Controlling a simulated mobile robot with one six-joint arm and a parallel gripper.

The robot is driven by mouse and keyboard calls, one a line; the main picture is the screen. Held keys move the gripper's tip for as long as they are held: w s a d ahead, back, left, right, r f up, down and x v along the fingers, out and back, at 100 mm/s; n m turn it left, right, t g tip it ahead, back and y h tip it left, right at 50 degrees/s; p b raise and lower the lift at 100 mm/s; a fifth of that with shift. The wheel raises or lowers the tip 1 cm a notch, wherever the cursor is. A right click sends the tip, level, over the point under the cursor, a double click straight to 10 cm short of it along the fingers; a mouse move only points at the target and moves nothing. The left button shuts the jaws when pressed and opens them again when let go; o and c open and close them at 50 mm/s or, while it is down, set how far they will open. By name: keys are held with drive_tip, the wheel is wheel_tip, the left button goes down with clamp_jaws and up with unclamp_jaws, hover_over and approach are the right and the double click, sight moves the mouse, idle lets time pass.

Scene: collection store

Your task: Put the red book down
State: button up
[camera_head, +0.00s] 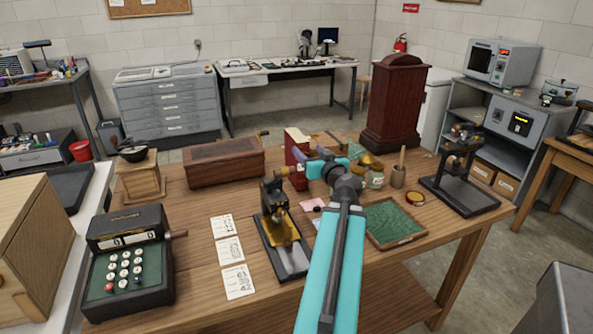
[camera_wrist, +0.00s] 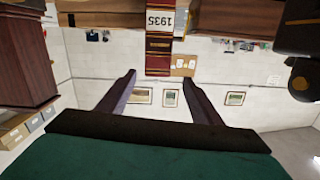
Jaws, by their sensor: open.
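The red book (camera_head: 293,148) stands upright on the wooden table, behind the brass-and-black device, in the head view. In the wrist view, which is upside down, the book's dark red spine (camera_wrist: 158,48) shows gold bands and a white label reading 1935. My gripper (camera_head: 312,154) is open, with its purple fingers pointing toward the book. In the wrist view the spine lies between the lines of my two fingertips (camera_wrist: 158,76), with clear space on each side. The fingers do not hold it.
The wooden table (camera_head: 195,285) is crowded. A brown wooden box (camera_head: 224,163) is left of the book, and a tall dark red cabinet (camera_head: 393,105) stands right. A green-lined tray (camera_head: 393,220), small jars and a black stand (camera_head: 462,185) are to the right.

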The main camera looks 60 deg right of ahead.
sight(302, 144)
drive_tip(key=shift+s+a+n+t+b, duration=0.3)
drive_tip(key=shift+n+b, duration=0.1)
drive_tip(key=shift+b, duration=2.45)
drive_tip(key=shift+f+b, duration=0.15)
drive_tip(key=shift+b, duration=0.3)
drive_tip(key=shift+w+d+r+p, duration=0.25)
drive_tip(key=shift+w+p, duration=0.1)
drive_tip(key=shift+p, duration=1.3)
drive_tip(key=p+x, duration=0.2)
drive_tip(key=p, duration=0.5)
drive_tip(key=shift+f+p, duration=0.1)
drive_tip(key=shift+p, duration=0.2)
drive_tip(key=shift+w+d+f, duration=0.15)
drive_tip(key=shift+w+d, duration=0.15)
drive_tip(key=shift+x, duration=2.45)
